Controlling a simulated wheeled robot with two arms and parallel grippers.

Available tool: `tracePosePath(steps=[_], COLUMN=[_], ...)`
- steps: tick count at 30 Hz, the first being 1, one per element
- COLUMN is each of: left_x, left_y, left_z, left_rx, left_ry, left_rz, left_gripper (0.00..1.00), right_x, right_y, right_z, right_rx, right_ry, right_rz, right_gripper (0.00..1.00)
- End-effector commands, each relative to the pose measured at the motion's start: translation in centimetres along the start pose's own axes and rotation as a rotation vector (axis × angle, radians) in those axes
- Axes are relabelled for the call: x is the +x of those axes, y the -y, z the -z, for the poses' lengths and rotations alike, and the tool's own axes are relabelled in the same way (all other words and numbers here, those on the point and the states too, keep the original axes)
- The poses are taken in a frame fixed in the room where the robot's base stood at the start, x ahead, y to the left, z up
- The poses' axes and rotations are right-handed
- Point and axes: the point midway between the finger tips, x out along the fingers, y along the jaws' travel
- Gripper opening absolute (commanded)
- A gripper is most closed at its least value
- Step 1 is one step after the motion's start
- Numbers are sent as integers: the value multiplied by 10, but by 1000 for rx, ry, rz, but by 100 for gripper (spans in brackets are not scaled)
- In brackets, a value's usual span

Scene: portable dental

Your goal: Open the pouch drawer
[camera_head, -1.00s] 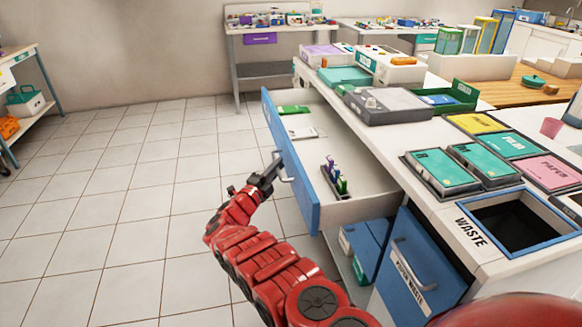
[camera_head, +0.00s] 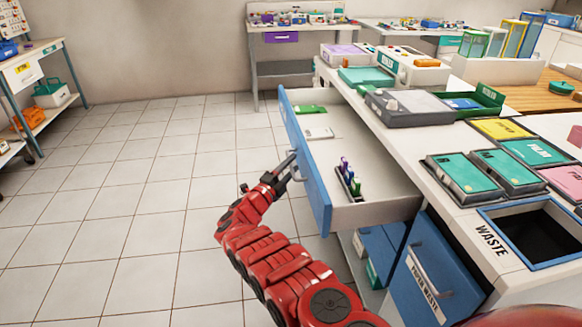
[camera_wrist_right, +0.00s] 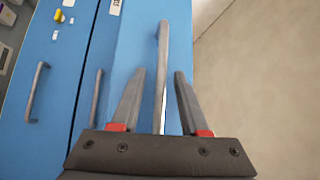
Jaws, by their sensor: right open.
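The pouch drawer (camera_head: 312,180) has a blue front and stands pulled out from the white counter. Inside it lie a green packet (camera_head: 309,109), a white packet (camera_head: 318,133) and a small rack with coloured items (camera_head: 349,180). My right gripper (camera_head: 286,168) is at the outer side of the drawer front, by its grey handle (camera_head: 293,174). In the right wrist view the fingers (camera_wrist_right: 157,100) are apart, one on each side of the handle bar (camera_wrist_right: 161,75), with gaps showing. My left gripper is not in view.
Below the drawer, a blue waste door (camera_head: 432,275) with a handle stands beside an open shelf with blue boxes (camera_head: 378,250). The counter top holds trays and a waste opening (camera_head: 535,235). The tiled floor (camera_head: 130,200) left of the drawer is clear.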

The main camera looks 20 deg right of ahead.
Motion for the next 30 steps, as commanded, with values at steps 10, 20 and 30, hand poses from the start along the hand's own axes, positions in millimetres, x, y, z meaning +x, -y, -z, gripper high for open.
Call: tracePosePath(steps=[10,20,30], left_x=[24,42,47], left_y=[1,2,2], left_z=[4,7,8], left_rx=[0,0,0], left_ry=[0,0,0], left_rz=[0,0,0], left_gripper=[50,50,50], right_x=[-45,-131,-173], right_y=[4,2,0], right_z=[-1,0,0], right_rx=[-4,-1,0], right_ry=[6,3,1], right_rz=[-1,0,0], right_gripper=[45,45,45])
